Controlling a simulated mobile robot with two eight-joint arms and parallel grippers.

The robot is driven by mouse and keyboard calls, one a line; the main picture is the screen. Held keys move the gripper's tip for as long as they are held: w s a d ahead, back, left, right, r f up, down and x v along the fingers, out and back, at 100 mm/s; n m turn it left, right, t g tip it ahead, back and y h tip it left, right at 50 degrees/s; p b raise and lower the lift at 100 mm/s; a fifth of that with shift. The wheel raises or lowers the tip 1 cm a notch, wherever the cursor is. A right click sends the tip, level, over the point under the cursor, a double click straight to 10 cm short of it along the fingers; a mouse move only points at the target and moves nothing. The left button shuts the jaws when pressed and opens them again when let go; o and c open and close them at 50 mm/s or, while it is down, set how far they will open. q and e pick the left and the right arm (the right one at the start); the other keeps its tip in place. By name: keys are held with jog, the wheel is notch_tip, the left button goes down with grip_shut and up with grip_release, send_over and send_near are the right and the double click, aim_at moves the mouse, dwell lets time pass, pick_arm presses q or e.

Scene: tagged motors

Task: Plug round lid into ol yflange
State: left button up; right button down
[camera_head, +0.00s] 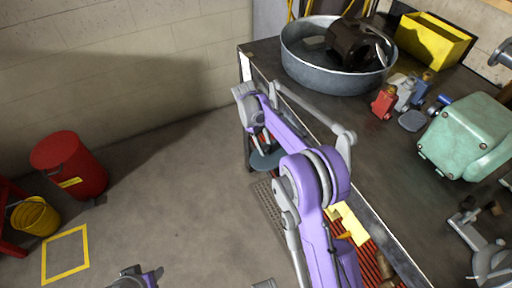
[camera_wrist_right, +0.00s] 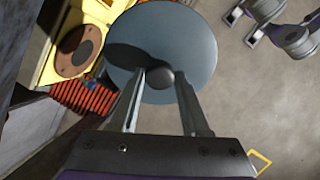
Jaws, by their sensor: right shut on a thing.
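My right gripper (camera_head: 261,144) is shut on the round lid (camera_head: 266,159), a flat grey-blue disc held beyond the table's left edge, above the floor. In the right wrist view the disc (camera_wrist_right: 190,35) fills the upper middle, and the fingertips (camera_wrist_right: 161,76) clasp its small dark knob. A yellow body with a round brown flange face (camera_wrist_right: 78,50) lies left of the lid, apart from it. In the head view the yellow body (camera_head: 350,225) is partly hidden by my right arm. A grey and purple part of my left arm shows at the bottom; its fingers are unclear.
A metal tub (camera_head: 335,76) holding a dark motor stands at the table's back. A yellow bin (camera_head: 432,40), a green motor (camera_head: 465,135) and small coloured parts share the tabletop. An orange-red grate (camera_head: 373,262) lies by the yellow body. A red barrel (camera_head: 70,165) stands on the floor.

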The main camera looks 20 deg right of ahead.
pick_arm(q)
notch_tip(320, 180, down, 13)
jog(key=w+b, duration=0.1)
jog(key=b, duration=0.9)
jog(key=shift+f+b, duration=0.2)
jog(key=shift+b, duration=0.15)
pick_arm(e)
jog(key=w+d+f+n+t+h, duration=0.1)
jog(key=w+d+f+n+h, duration=0.1)
jog(key=f, duration=0.4)
jog(key=w+d+f+n+t+h, duration=0.2)
jog(key=w+f+n+h, duration=0.2)
jog(key=f+h, duration=0.3)
jog(key=w+d+f+n+t+h, duration=0.1)
jog(key=w+d+f+n+h, duration=0.2)
jog(key=f+n+h, duration=0.1)
notch_tip(320, 180, down, 3)
jog(key=shift+r+n+t+h, duration=0.15)
jog(key=shift+n+t+h, duration=0.15)
jog(key=shift+n+h, duration=0.15)
jog(key=shift+d, duration=0.15)
pick_arm(q)
jog(key=shift+s+r+p, duration=0.1)
jog(key=shift+r+p, duration=0.45)
jog(key=shift+r, duration=0.05)
pick_arm(e)
jog(key=d, duration=0.5)
jog(key=shift+w+d, duration=0.15)
jog(key=shift+d, duration=0.1)
